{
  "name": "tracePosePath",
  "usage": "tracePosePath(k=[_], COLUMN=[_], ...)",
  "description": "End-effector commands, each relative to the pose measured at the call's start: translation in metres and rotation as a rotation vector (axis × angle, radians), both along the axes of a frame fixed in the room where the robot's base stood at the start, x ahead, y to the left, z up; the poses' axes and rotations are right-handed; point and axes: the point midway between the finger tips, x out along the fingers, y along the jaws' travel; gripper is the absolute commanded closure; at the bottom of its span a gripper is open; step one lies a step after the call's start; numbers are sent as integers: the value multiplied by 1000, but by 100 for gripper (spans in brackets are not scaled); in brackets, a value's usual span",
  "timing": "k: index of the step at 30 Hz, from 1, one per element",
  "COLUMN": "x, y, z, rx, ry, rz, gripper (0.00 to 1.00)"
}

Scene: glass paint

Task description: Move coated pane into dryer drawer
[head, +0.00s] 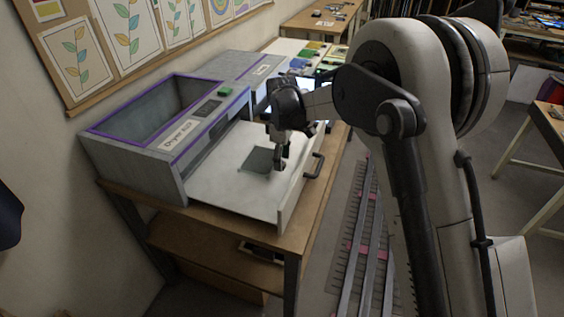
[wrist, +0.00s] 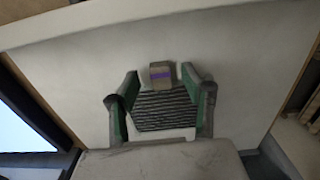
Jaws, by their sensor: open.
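The dryer box (head: 170,125), labelled and trimmed in purple, has its white drawer (head: 222,178) pulled out. A small grey square pane (head: 258,159) appears to lie flat on the drawer floor. In the wrist view the pane (wrist: 165,110) is dark with light stripes, and a small tan tab with a purple band (wrist: 161,75) is at its far edge. My gripper (head: 280,165) is low over the drawer beside the pane. In the wrist view my gripper (wrist: 160,92) is open, with its green-padded fingers on either side of the pane. Whether they touch it is unclear.
The drawer front with its dark handle (head: 314,166) stands at the right of the drawer floor. The dryer rests on a wooden table (head: 146,199). Dark equipment and coloured items (head: 327,69) lie behind my gripper. Bare drawer floor surrounds the pane.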

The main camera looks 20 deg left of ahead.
Motion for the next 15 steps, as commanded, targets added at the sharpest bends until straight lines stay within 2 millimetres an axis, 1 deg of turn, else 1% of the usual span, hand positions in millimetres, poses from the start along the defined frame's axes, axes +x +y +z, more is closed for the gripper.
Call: tracePosePath(k=[1,9,15], x=[0,0,0], y=[0,0,0], z=[10,63,93], rx=[0,0,0], ry=[0,0,0], rz=[0,0,0], gripper=[57,57,57])
